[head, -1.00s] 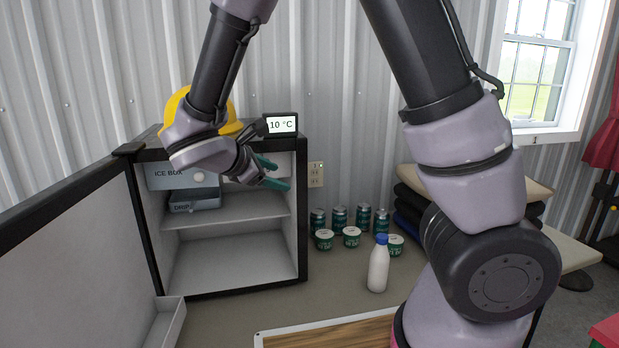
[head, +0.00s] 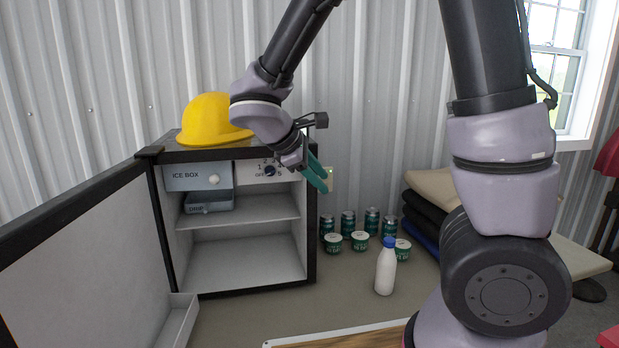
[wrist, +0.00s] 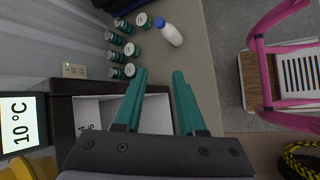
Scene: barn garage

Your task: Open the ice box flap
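The small fridge (head: 311,230) stands on the bench with its door (head: 85,265) swung wide open to the left. Inside at the top left is the ice box flap (head: 190,177), grey, labelled ICE BOX, with a round white knob (head: 214,180); it looks closed. A drip tray (head: 208,203) sits below it, and a numbered dial (head: 270,171) is to its right. My gripper (head: 318,177) is in front of the fridge's upper right edge, right of the flap and apart from it. In the wrist view its teal fingers (wrist: 160,95) are spread with nothing between them.
A yellow hard hat (head: 213,120) lies on the fridge top; a 10 °C display (wrist: 20,125) shows in the wrist view. Several cans and tubs (head: 333,243) and a white bottle (head: 385,270) stand right of the fridge. A wood-topped board (head: 345,338) lies in front.

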